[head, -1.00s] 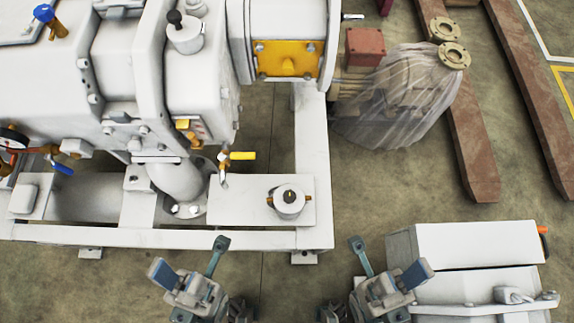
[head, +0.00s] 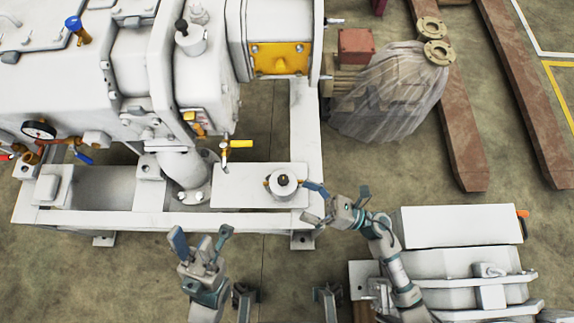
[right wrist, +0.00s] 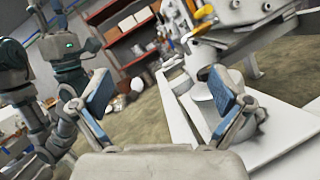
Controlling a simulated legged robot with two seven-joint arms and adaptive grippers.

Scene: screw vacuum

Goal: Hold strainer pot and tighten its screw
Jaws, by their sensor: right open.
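The strainer pot (head: 283,187) is a small white upright cylinder with a dark knob-like screw (head: 283,179) on top and brass-coloured pieces at its sides. It stands on a white plate of the machine frame. My right gripper (head: 310,203) is open and empty, just right of the pot, with its fingers pointing left. In the right wrist view the right gripper (right wrist: 158,95) shows blue pads spread apart; the pot (right wrist: 204,104) is partly hidden behind the right-hand finger. My left gripper (head: 202,240) is open and empty, in front of the frame, left of the pot.
A yellow-handled valve (head: 238,144) rises left of the pot. The white frame rail (head: 150,221) runs along the front. A white machine (head: 460,225) stands at lower right, and a plastic-wrapped part (head: 390,95) at upper right. Floor between is clear.

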